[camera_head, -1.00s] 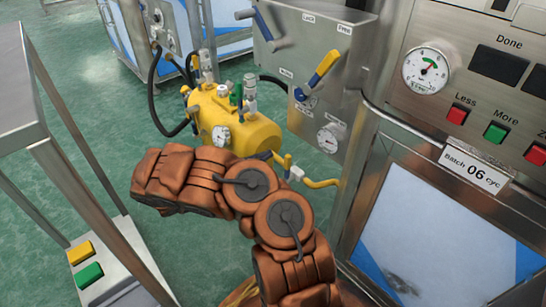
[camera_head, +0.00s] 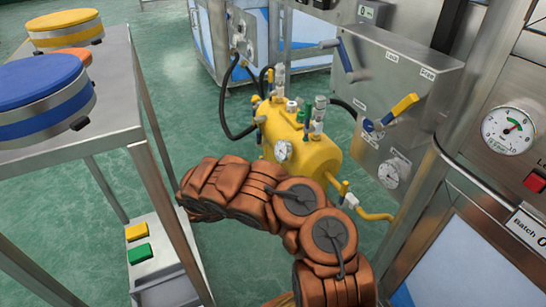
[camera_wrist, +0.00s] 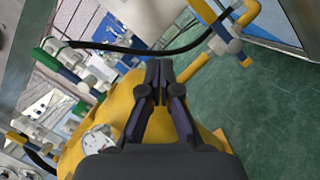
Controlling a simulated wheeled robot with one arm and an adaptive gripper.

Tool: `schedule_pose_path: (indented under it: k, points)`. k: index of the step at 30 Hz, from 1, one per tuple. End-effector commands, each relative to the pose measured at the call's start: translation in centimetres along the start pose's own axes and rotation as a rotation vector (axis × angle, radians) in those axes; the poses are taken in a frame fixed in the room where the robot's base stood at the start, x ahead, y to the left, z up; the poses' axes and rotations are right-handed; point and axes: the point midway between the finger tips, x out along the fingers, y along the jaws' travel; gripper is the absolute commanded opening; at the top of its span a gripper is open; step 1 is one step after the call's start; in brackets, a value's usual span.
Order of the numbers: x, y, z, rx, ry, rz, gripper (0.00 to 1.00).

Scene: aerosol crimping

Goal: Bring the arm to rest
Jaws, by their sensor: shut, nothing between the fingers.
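My brown arm runs up from the bottom of the head view and bends to the left, in front of the yellow tank (camera_head: 310,147). My gripper is hidden in the head view. In the wrist view my gripper (camera_wrist: 158,80) has its dark fingers together and empty. The yellow tank (camera_wrist: 105,120) lies behind and beside it there, with its gauge (camera_wrist: 98,141) at the lower left. I cannot tell how far the fingers are from the tank.
A metal table (camera_head: 120,75) at left carries a blue-lidded container (camera_head: 40,85) and a yellow-lidded one (camera_head: 65,27). Below it is a box with yellow and green buttons (camera_head: 139,253). A grey panel with levers (camera_head: 400,65) and a machine gauge (camera_head: 508,130) stand right. Green floor is open between.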

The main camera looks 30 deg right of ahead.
Motion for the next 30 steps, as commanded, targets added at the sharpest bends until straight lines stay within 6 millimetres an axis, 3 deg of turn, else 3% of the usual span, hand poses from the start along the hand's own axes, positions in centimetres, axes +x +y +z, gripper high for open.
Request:
schedule_pose_path:
  k: [7,11,18,30]
  points:
    - [0.2,0.3,0.4,0.002,-0.004,-0.003,0.0]
    - [1.3,2.0,2.5,0.012,-0.026,-0.027,0.0]
    - [4.8,6.7,9.6,0.049,-0.091,-0.128,0.0]
    - [8.8,11.8,21.5,0.118,-0.149,-0.349,0.0]
